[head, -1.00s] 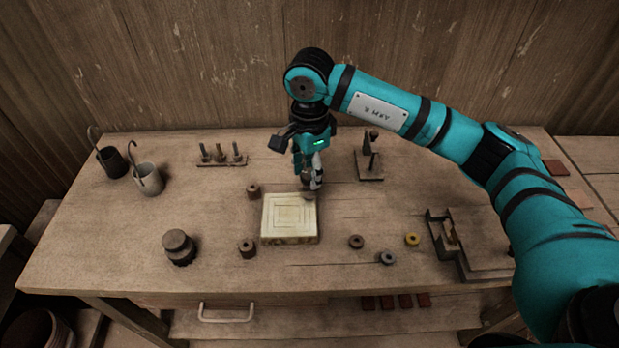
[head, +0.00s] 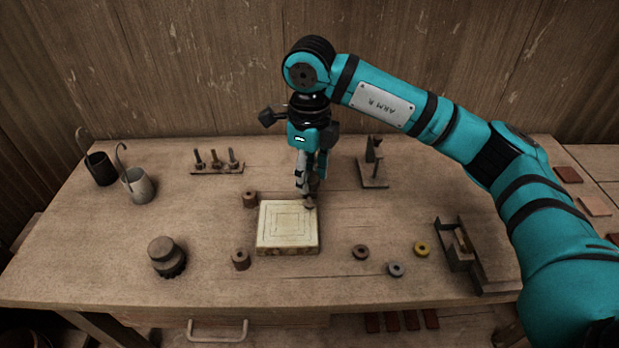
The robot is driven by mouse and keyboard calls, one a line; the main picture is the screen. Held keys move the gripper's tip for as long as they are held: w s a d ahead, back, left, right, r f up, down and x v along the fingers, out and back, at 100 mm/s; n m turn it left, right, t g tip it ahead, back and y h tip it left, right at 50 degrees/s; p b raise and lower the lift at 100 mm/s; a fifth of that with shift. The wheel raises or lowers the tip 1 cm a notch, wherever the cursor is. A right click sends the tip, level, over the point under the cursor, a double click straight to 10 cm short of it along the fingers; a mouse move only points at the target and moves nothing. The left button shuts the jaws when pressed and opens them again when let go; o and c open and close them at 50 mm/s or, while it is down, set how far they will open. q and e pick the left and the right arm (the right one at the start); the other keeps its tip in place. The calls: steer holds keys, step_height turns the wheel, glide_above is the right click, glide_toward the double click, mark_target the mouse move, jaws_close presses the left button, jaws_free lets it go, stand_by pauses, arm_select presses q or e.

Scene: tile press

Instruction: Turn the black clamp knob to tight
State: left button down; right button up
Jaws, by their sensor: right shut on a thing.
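My right gripper (head: 306,191) comes down from above at the back right corner of a square cream block (head: 264,241) with square lines cut in its top. Its fingers point down and are shut on a small dark thing (head: 309,204) at that corner. This looks like the black clamp knob, but the fingers hide most of it, and I cannot read its turn or any mark. My left gripper is not in view.
Dark spools (head: 250,200) stand left of the block. Loose rings (head: 361,252) lie to its right. A dark round lidded piece (head: 167,257), two hooked cups (head: 139,186), a peg rack (head: 217,167), a small stand (head: 373,172) and a holder (head: 459,251) stand around the table (head: 330,282).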

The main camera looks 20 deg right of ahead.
mark_target(310, 177)
steer(key=shift+m+b, duration=0.5)
steer(key=shift+m, duration=1)
steer(key=shift+r, duration=0.1)
steer(key=o, duration=1.2)
steer(key=shift+c, duration=0.2)
step_height(310, 177, up, 12)
